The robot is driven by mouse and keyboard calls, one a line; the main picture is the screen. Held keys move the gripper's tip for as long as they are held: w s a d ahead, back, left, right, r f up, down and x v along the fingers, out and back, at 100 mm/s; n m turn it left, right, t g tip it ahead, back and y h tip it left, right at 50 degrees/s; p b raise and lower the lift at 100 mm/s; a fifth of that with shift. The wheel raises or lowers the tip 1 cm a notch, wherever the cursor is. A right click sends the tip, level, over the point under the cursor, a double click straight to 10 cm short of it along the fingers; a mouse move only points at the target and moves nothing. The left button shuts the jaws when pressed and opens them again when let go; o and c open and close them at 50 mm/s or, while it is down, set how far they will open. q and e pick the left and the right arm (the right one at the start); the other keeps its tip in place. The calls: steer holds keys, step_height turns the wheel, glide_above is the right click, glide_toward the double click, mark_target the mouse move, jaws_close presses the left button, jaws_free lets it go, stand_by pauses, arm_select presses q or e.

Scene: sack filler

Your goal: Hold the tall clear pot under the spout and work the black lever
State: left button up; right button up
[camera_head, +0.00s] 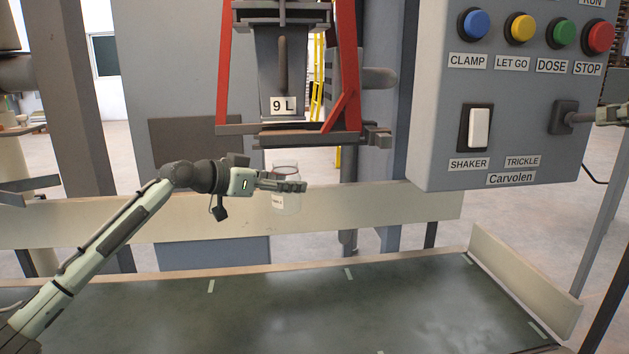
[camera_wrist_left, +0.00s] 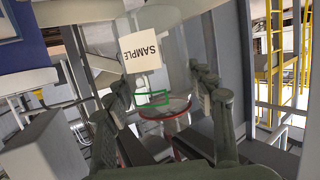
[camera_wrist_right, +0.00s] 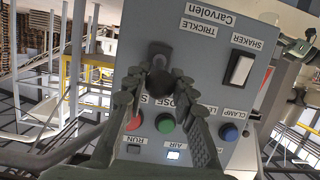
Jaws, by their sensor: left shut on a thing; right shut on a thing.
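The tall clear pot (camera_head: 290,203) is upright in the head view, just below the grey spout (camera_head: 282,85) labelled 9 L and its red frame. A small gap seems to lie between pot and frame. In the left wrist view the pot (camera_wrist_left: 180,50) shows its SAMPLE label and a red ring at its rim. My left gripper (camera_head: 300,186) is shut on the pot from the left. The black lever (camera_head: 565,116) is on the grey panel above the TRICKLE label. My right gripper (camera_head: 603,115) is shut on it; the right wrist view shows its knob (camera_wrist_right: 160,52) between the fingers.
The grey control panel (camera_head: 435,130) carries blue, yellow, green and red buttons and a white SHAKER switch (camera_head: 479,128). A dark green conveyor belt (camera_head: 300,310) with pale side boards (camera_head: 400,203) runs below. The space between pot and belt is clear.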

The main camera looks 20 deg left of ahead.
steer(key=shift+f, duration=0.15)
stand_by(0.3)
steer(key=shift+s+f, duration=0.2)
steer(key=shift+f, duration=1.6)
steer(key=shift+w+r, duration=0.2)
steer(key=shift+r, duration=1.75)
steer(key=o, duration=0.9)
steer(key=shift+s, duration=0.1)
